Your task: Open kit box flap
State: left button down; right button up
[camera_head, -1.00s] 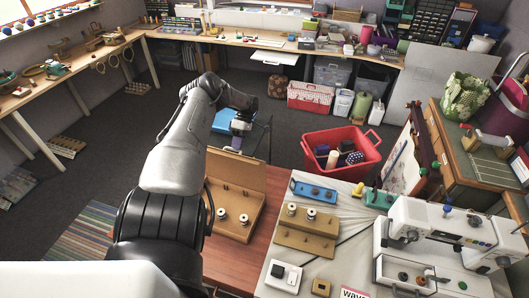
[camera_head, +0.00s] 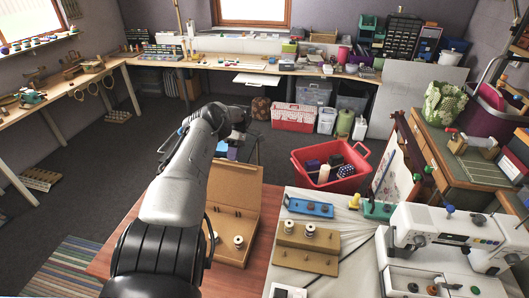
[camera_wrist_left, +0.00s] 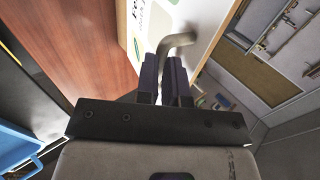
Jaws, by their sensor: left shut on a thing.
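My left gripper (camera_wrist_left: 163,80) is shut on a curved grey-beige handle (camera_wrist_left: 181,42) in the left wrist view. The handle stands against a white panel with printed labels (camera_wrist_left: 194,17), which seems to be the kit box flap. I cannot tell from this view how far the flap is open. In the head view my left gripper (camera_head: 233,147) is small and partly hidden by my arm, beyond the tan wooden tray's raised back. My right gripper is not in view.
The tan tray (camera_head: 242,184) with two white spools stands on the red-brown table (camera_head: 113,250). A red basket (camera_head: 353,183) of rolls stands on the floor to the right. A sewing machine (camera_head: 450,232) is at the lower right. A blue bin (camera_wrist_left: 20,145) shows in the left wrist view.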

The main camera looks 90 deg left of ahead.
pick_arm(q)
jog(key=shift+s+d+f, duration=0.2)
jog(key=shift+d+f, duration=0.1)
jog(key=shift+f, duration=0.4)
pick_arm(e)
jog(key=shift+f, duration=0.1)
pick_arm(q)
jog(key=c, duration=1.2)
grip_release()
jog(key=shift+d+f, duration=0.1)
jog(key=shift+d, duration=0.05)
jog(key=shift+o, duration=0.2)
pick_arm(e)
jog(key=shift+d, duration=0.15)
pick_arm(q)
notch_tip(320, 180, up, 4)
jog(key=shift+s+f+p, duration=0.1)
jog(key=shift+p, duration=0.75)
jog(key=w+d+r+p, duration=0.1)
jog(key=w+d+r, duration=0.5)
jog(key=w+r, duration=0.2)
jog(key=shift+w+d, duration=0.35)
jog(key=shift+w, duration=0.5)
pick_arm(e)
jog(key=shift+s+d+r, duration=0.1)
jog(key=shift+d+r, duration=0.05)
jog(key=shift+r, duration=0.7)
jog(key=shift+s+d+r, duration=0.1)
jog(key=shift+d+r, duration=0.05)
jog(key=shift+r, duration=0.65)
